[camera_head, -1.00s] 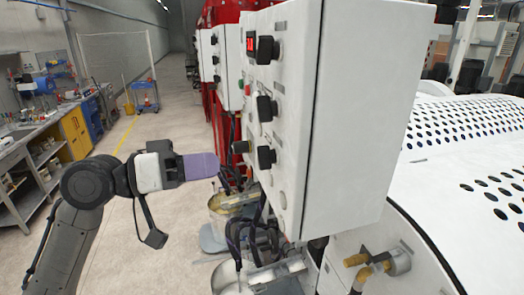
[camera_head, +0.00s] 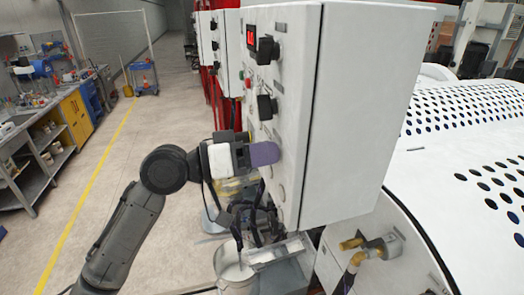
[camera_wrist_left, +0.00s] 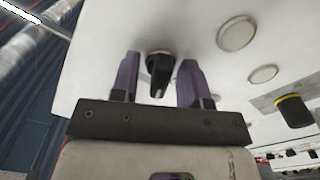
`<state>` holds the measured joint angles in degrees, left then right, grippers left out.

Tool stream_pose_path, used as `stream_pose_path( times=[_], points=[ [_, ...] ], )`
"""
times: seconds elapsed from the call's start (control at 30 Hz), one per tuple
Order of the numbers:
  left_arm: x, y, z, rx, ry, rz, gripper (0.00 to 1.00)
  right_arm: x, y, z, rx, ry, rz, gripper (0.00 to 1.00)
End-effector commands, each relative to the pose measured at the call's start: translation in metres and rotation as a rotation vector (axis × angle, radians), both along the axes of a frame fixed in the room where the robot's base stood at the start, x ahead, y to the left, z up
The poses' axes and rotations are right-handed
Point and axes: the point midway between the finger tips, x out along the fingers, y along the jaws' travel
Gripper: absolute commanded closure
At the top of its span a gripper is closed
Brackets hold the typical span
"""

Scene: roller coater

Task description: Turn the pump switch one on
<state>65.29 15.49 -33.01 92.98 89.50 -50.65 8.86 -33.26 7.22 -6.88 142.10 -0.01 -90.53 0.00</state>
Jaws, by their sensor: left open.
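The white control box (camera_head: 360,110) has a red-lit display and black knobs on its left face. An upper black knob (camera_head: 267,49) and a middle black knob (camera_head: 265,107) show in the head view. My left gripper (camera_head: 263,153) is at the lower part of that face and hides the lower knob there. In the left wrist view, a black rotary knob (camera_wrist_left: 160,72) stands between the two purple fingers of my left gripper (camera_wrist_left: 159,65), which is open with gaps on both sides. No label is legible, so I cannot read which switch it is. My right gripper is out of view.
Round blank covers (camera_wrist_left: 236,33) and a knob with a yellow ring (camera_wrist_left: 294,110) sit on the same panel in the wrist view. Below the box are a bucket (camera_head: 236,268) and hoses. A perforated white guard (camera_head: 460,140) stands at the right.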

Motion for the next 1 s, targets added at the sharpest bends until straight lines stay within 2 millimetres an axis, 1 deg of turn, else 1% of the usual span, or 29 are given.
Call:
stream_pose_path(
  times=[0.07, 0.5, 0.77, 1.0],
  points=[
    [0.0, 0.0, 0.0, 0.0, 0.0, 0.0, 0.58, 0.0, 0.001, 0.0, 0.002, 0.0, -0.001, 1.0],
    [0.0, 0.0, 0.0, 0.0, 0.0, 0.0, 1.0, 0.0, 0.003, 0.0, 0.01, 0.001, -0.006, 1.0],
    [0.0, 0.001, -0.001, 0.003, -0.013, 0.0, 1.0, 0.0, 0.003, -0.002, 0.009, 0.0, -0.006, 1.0],
    [0.0, 0.001, -0.003, 0.031, -0.119, 0.001, 1.0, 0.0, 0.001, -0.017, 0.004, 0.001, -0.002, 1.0]
  ],
)
